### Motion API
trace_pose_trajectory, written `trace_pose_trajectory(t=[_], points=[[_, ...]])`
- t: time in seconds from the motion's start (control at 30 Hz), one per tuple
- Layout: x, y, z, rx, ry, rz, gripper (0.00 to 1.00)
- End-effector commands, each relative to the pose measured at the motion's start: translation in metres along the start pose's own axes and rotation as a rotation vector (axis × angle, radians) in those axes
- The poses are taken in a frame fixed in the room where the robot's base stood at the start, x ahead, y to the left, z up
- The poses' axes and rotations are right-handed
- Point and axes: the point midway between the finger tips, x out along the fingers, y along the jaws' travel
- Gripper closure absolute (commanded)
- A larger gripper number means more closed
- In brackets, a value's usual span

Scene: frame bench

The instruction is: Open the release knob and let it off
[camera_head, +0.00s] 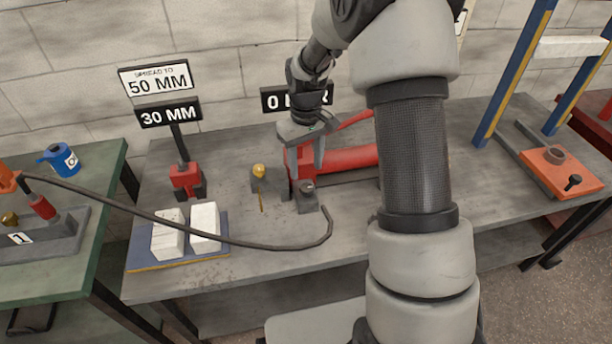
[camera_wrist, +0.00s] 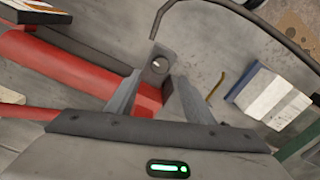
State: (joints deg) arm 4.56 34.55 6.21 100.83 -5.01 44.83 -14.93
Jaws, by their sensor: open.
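A small round dark knob (camera_head: 308,186) sits on a grey block (camera_head: 306,202) at the near end of a red pump cylinder (camera_head: 350,159). I take it for the release knob. My gripper (camera_head: 306,172) points down just above it, open and empty. In the wrist view the knob (camera_wrist: 159,65) lies just past and between the two spread fingertips (camera_wrist: 159,77); I cannot tell whether they touch it. The red cylinder (camera_wrist: 55,68) runs to the left there. A sign reading "0" with the rest partly hidden (camera_head: 272,100) stands behind my gripper.
A brass-topped fitting (camera_head: 259,170) stands left of the pump. A black hose (camera_head: 125,208) crosses the bench front. White blocks (camera_head: 205,219) lie on a blue plate, below a red spreader (camera_head: 186,177) and signs reading "SPREAD TO 50 MM" (camera_head: 158,79) and "30 MM" (camera_head: 168,115). A blue-and-yellow frame (camera_head: 515,70) stands right.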

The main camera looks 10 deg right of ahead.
Motion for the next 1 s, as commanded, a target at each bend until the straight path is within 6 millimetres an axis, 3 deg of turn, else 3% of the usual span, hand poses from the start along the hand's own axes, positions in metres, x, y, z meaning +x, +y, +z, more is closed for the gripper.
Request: trace_pose_trajectory(t=[0.03,0.2,0.4,0.6,1.0], points=[[-0.016,0.000,-0.001,0.001,0.004,0.001,0.52],[-0.056,0.000,-0.001,0.001,0.005,0.001,0.52],[-0.090,0.000,-0.001,0.001,0.002,0.001,0.52],[-0.103,0.000,0.000,0.001,0.000,0.000,0.52],[-0.104,0.000,0.000,0.001,0.000,0.000,0.52]])
